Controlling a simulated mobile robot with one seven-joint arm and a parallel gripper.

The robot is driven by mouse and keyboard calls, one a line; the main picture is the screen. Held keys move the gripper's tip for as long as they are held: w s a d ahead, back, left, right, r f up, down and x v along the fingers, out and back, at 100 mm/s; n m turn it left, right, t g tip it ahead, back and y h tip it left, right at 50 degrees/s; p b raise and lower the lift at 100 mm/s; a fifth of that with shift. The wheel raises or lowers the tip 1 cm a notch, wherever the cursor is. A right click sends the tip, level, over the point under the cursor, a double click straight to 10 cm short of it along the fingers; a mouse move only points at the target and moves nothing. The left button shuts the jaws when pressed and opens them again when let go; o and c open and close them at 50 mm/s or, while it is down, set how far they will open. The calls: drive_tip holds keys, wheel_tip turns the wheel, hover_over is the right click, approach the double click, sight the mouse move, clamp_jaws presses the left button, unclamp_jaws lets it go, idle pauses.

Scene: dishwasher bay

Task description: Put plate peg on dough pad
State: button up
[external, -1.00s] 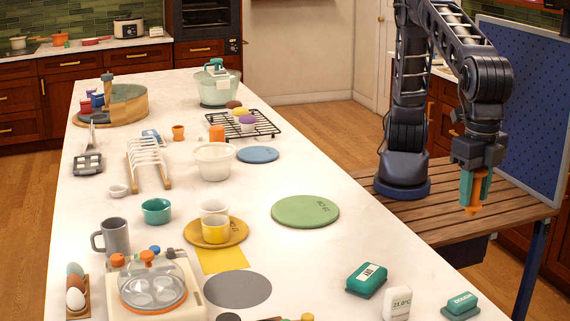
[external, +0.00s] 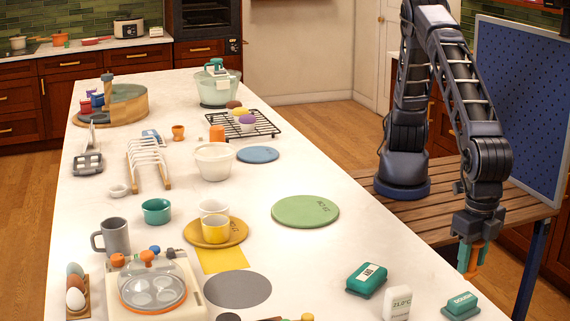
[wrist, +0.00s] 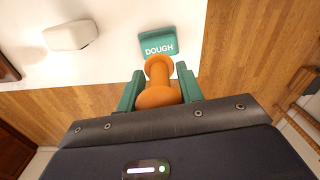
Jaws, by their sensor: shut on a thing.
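My gripper (external: 470,270) is shut on an orange peg, the plate peg (wrist: 158,97), which has a rounded end and a wider flange in the wrist view. The teal fingers hold it on both sides, off the counter's right edge, and hide part of it in the external view. A teal block labelled DOUGH (external: 461,306), which I take as the dough pad, lies at the counter's front right edge. It also shows in the wrist view (wrist: 157,44), just beyond the peg's far end. The peg appears apart from it and above it.
A white rounded block (external: 397,303) and another labelled teal block (external: 366,279) stand left of the DOUGH block. A green disc (external: 305,212) lies farther back with clear counter around it. A slatted wooden bench (external: 440,216) is beneath my arm.

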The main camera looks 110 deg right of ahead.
sight(470, 269)
drive_tip(key=shift+f, duration=2.4)
drive_tip(key=shift+f, duration=0.1)
drive_tip(key=o, duration=1)
wheel_tip(470, 269, up, 12)
drive_tip(key=shift+r, duration=0.1)
drive_tip(key=shift+w, duration=0.1)
